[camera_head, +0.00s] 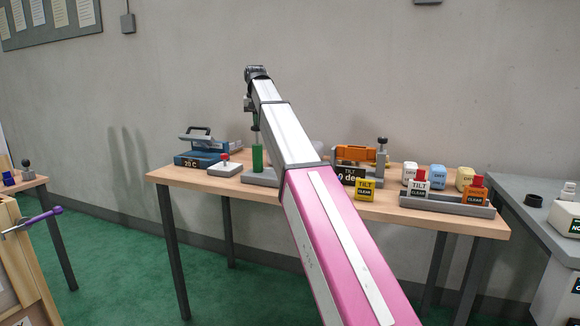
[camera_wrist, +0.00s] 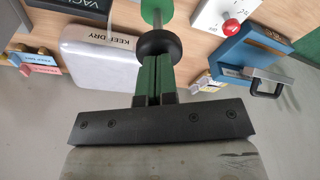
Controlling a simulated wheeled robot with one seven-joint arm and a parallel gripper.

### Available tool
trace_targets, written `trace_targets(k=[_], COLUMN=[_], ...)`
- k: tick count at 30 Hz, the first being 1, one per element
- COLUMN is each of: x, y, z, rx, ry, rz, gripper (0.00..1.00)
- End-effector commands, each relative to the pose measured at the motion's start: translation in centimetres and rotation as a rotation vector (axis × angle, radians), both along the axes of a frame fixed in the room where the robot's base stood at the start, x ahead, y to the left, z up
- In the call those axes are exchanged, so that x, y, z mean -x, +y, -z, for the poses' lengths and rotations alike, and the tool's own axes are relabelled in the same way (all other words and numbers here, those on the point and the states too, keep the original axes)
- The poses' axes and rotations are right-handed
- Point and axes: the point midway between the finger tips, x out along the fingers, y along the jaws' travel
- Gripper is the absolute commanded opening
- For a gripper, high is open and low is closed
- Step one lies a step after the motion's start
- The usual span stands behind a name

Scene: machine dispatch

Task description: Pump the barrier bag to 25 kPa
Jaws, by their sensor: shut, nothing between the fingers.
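The pump's green cylinder (camera_head: 257,158) stands on a grey base (camera_head: 257,178) on the wooden table in the head view. In the wrist view its round black knob (camera_wrist: 160,42) shows above the green body (camera_wrist: 157,10). My gripper (camera_wrist: 156,62) is shut and empty, its green fingers at the knob's near edge; I cannot tell whether they touch it. A silver-white bag (camera_wrist: 90,62) marked KEEP DRY lies left of the knob in the wrist view. A dark panel (camera_wrist: 70,10) whose lettering starts VACU is cut off at the top, so no pressure reading shows.
A white box with a red button (camera_wrist: 232,26) and a blue device (camera_head: 198,160) with a handle stand beside the pump. An orange tilt device (camera_head: 355,153), small labelled blocks (camera_head: 438,169) and a grey rack (camera_head: 445,206) stand to the right. My arm hides the table's middle.

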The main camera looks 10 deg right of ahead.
Motion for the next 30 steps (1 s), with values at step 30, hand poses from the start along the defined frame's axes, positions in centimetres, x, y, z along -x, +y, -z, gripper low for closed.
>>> trace_targets(k=[30], x=[-0.1], y=[0.0], z=[-5.5], rx=[0.000], ry=[0.001], rz=[0.000], gripper=[0.00])
